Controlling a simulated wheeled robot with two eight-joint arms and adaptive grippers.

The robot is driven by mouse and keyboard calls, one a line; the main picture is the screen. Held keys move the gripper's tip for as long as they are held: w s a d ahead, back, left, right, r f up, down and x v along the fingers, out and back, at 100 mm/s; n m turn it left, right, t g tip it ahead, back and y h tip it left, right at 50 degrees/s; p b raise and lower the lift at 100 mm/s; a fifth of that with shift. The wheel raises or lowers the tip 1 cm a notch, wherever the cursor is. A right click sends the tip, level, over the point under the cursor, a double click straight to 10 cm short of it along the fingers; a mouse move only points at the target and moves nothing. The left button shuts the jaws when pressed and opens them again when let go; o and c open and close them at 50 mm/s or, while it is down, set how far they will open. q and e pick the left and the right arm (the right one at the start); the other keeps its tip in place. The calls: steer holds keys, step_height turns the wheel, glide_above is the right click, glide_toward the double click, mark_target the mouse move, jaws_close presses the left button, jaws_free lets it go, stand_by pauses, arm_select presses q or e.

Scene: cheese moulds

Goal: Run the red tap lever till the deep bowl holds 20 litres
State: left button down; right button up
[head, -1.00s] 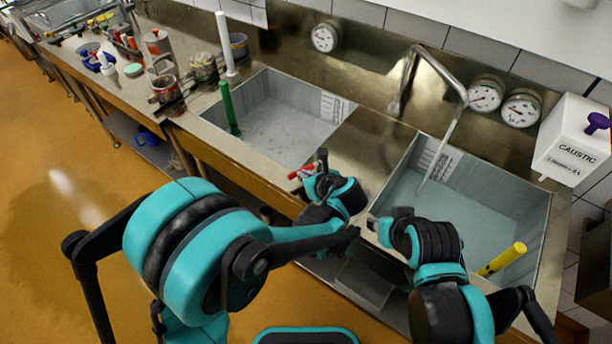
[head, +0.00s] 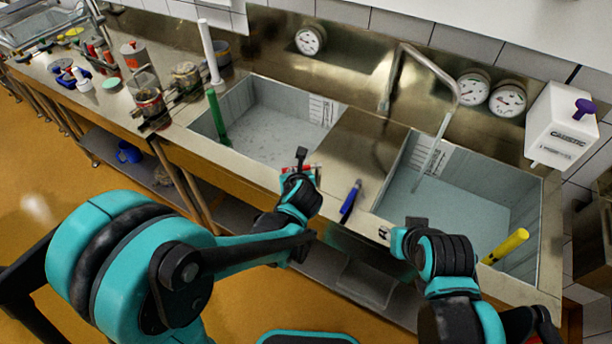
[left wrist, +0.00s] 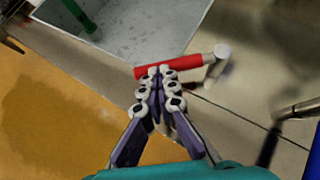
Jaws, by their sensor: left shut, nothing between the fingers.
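The red tap lever (left wrist: 168,67) lies on the steel ledge in the left wrist view, its pale pivot at the right end. In the head view its red shows (head: 312,168) beside my left gripper (head: 300,157). That gripper (left wrist: 161,72) is shut and empty, its tips over or against the lever's near edge; contact cannot be told. Two bowls hold greyish water: the left bowl (head: 262,92) and the right bowl (head: 520,175), each with a wall scale too small to read. I cannot tell which is deeper. The spout (head: 425,62) hangs over the right bowl. My right gripper (head: 390,236) is at the front edge, jaws unclear.
A blue lever (head: 350,198) lies on the ledge. A green standpipe (head: 216,115) is in the left bowl, a yellow one (head: 505,246) in the right. Dials (head: 309,40) line the back wall. A caustic canister (head: 560,127) hangs at right. Pots and tools crowd the left counter.

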arm_select(q)
steer(key=shift+w+a+f, duration=0.1)
steer(key=shift+w+a, duration=0.1)
steer(key=shift+w, duration=0.65)
steer(key=shift+w+a+b, duration=0.2)
steer(key=shift+w+b, duration=0.15)
steer(key=shift+w, duration=0.45)
